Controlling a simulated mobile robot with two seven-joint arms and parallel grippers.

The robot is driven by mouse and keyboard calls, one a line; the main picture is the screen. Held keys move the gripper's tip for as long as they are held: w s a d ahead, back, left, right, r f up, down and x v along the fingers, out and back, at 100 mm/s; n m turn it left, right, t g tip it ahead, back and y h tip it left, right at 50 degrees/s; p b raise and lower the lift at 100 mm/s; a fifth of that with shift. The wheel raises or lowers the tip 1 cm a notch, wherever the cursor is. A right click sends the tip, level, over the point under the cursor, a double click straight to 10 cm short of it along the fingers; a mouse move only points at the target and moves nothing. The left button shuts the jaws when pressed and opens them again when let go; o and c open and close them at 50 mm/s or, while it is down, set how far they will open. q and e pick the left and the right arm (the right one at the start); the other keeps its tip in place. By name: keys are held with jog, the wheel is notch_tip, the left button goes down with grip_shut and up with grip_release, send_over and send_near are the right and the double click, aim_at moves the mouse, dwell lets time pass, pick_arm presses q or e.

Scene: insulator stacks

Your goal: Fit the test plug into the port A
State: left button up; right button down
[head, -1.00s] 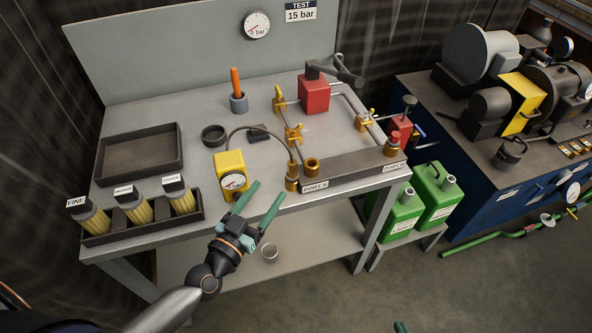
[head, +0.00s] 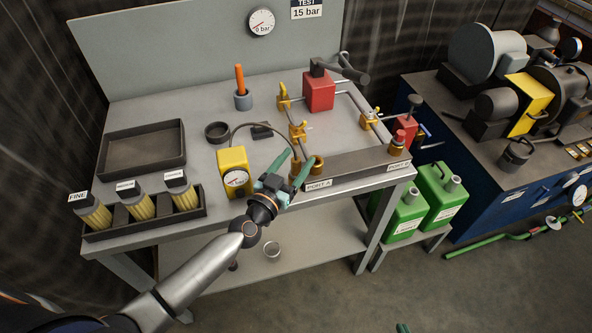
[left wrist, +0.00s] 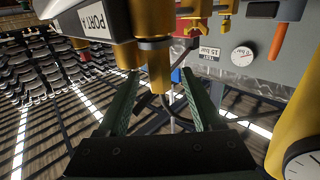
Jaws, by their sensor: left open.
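The test plug appears to be the brass fitting (head: 295,170) on the end of the black hose, at the bench's front edge beside the port A label (head: 318,185). A short brass socket (head: 317,163) stands just right of it, probably port A. My left gripper (head: 300,158) is open at the brass fitting, its fingers partly hiding it. In the left wrist view a brass cylinder (left wrist: 155,68) lies between the spread green fingers (left wrist: 159,76), with a gap on each side. A green tip of my right gripper (head: 402,328) shows at the bottom edge; its opening is hidden.
A yellow gauge box (head: 233,170) stands close left of my left gripper. A steel manifold block (head: 355,165), port B's red-capped fitting (head: 398,143) and red pump (head: 319,92) are to the right.

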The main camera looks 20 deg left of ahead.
pick_arm(q)
jog(key=shift+w, duration=0.15)
grip_shut()
dwell(0.4)
